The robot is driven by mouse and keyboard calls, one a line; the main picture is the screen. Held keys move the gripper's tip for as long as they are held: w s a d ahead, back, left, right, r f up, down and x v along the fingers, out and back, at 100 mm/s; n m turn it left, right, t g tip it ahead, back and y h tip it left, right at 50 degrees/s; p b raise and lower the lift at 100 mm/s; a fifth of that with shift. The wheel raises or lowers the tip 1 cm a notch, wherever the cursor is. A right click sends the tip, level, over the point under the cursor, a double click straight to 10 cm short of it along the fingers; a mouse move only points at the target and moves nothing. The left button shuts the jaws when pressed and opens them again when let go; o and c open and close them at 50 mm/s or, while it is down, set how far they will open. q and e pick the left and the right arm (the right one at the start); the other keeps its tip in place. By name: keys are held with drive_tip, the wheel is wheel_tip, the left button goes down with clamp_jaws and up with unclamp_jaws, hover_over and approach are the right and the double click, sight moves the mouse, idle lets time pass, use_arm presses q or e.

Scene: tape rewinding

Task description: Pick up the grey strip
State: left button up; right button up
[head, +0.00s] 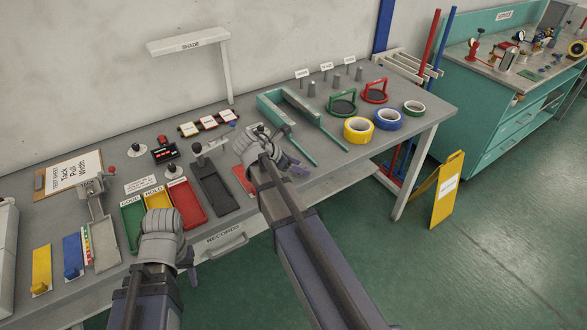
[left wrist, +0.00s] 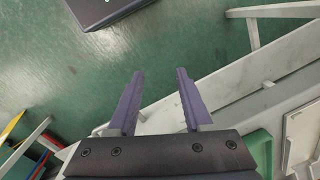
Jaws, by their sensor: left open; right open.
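I cannot single out the grey strip with certainty. A long pale grey piece (head: 104,246) lies at the left front of the bench, below a small lever device. My left gripper (head: 188,262) is at the bench's front edge, to the right of that piece and in front of the coloured trays. In the left wrist view its two purple fingers (left wrist: 158,76) are apart with nothing between them. My right gripper (head: 296,163) is over the middle of the bench, beside a red tray (head: 244,181), partly hidden by its own wrist; nothing shows in it.
Green (head: 132,226), yellow (head: 157,199) and red (head: 187,204) trays and a dark grey tray (head: 213,188) line the front. A yellow block (head: 41,270) and blue block (head: 73,256) stand at left. Tape rolls (head: 358,130) sit at right. Bare bench (head: 420,92) shows at far right.

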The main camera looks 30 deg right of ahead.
drive_tip(key=shift+d, duration=0.1)
drive_tip(key=shift+c, duration=0.3)
clamp_jaws()
idle(1.0)
